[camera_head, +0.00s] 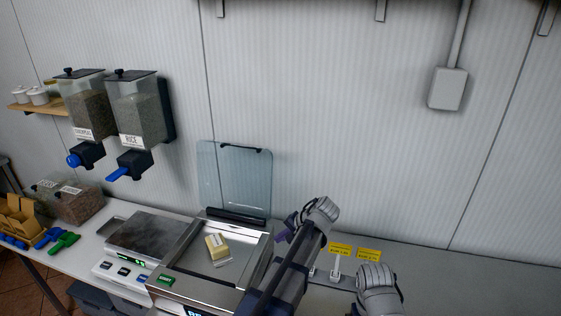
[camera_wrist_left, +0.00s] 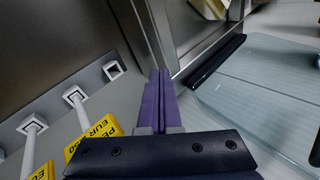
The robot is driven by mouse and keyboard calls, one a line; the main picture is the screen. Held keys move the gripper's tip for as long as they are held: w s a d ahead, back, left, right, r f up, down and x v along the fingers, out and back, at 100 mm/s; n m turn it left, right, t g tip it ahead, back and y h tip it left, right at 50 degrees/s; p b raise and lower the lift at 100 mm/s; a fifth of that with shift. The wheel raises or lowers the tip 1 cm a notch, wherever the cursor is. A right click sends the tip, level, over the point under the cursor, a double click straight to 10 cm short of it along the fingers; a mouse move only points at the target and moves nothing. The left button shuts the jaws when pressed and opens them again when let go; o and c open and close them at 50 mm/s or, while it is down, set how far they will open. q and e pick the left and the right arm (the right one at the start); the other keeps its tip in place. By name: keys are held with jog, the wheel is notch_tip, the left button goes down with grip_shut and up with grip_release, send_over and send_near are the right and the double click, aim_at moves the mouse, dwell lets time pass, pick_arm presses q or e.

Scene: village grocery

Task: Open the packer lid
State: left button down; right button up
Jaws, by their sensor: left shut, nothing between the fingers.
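The packer (camera_head: 181,289) is a steel box on the counter with a shallow chamber. Its clear lid (camera_head: 235,175) stands raised at the back near the wall, above a dark hinge bar (camera_head: 236,216). A pale yellow packet (camera_head: 217,246) lies in the chamber. My left gripper (camera_head: 284,237) is shut and empty, at the right rear of the packer, apart from the raised lid. In the left wrist view its purple fingers (camera_wrist_left: 158,105) are together, with the clear lid (camera_wrist_left: 265,85) to their right. My right gripper is not visible; only part of that arm shows.
A scale (camera_head: 147,240) stands left of the packer. Two wall dispensers (camera_head: 137,112) hang at the left, with bins and scoops below. Yellow price tags (camera_head: 369,254) and white holders stand right of my left gripper. The counter (camera_head: 470,283) farther right is clear.

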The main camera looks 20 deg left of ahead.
pick_arm(q)
jog(key=w+d+r+m+t+y, duration=0.25)
jog(key=w+r+y, duration=0.65)
jog(key=w+r, duration=0.9)
jog(key=w+d+f+x, duration=0.1)
jog(key=w+f+x, duration=0.1)
jog(key=x, duration=1)
jog(key=shift+t, duration=0.35)
jog(key=s, duration=0.2)
jog(key=s+r, duration=0.1)
jog(key=s, duration=0.1)
jog(key=shift+s+d, duration=0.2)
jog(key=s, duration=0.2)
jog(key=s+r+n, duration=0.1)
jog(key=s, duration=0.2)
jog(key=s+r+n, duration=0.1)
jog(key=s, duration=0.1)
jog(key=shift+s+d+y, duration=0.25)
jog(key=shift+s+y, duration=0.05)
jog(key=shift+y, duration=0.1)
jog(key=shift+w+f, duration=0.1)
